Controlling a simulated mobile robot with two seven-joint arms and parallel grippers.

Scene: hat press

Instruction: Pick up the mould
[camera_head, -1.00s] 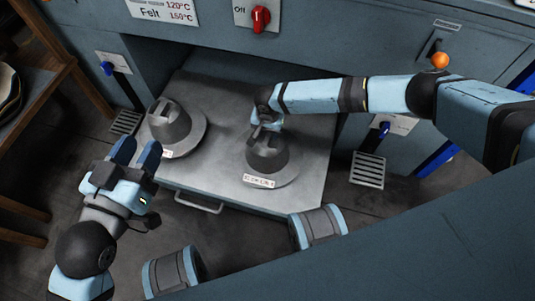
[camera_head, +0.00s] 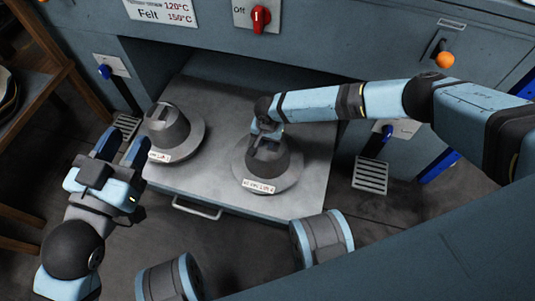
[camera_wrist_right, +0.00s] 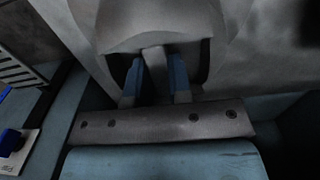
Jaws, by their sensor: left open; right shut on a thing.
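Two grey hat-shaped moulds with white labels are in the head view on the metal press tray (camera_head: 215,140). The left mould (camera_head: 168,130) stands at the tray's left side, apart from both grippers. The right mould (camera_head: 268,165) is at the tray's right front. My right gripper (camera_head: 267,138) is at its top, shut on the bar there. The right wrist view shows the blue fingers (camera_wrist_right: 160,78) on either side of the mould's pale bar (camera_wrist_right: 154,62). I cannot tell whether this mould is lifted. My left gripper (camera_head: 121,146) is open and empty, left of the tray.
The blue-grey press has a red switch (camera_head: 260,18), an orange-knobbed lever (camera_head: 444,60) and blue levers at both sides. The tray's handle (camera_head: 197,209) faces the front. A wooden shelf (camera_head: 50,85) stands at far left.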

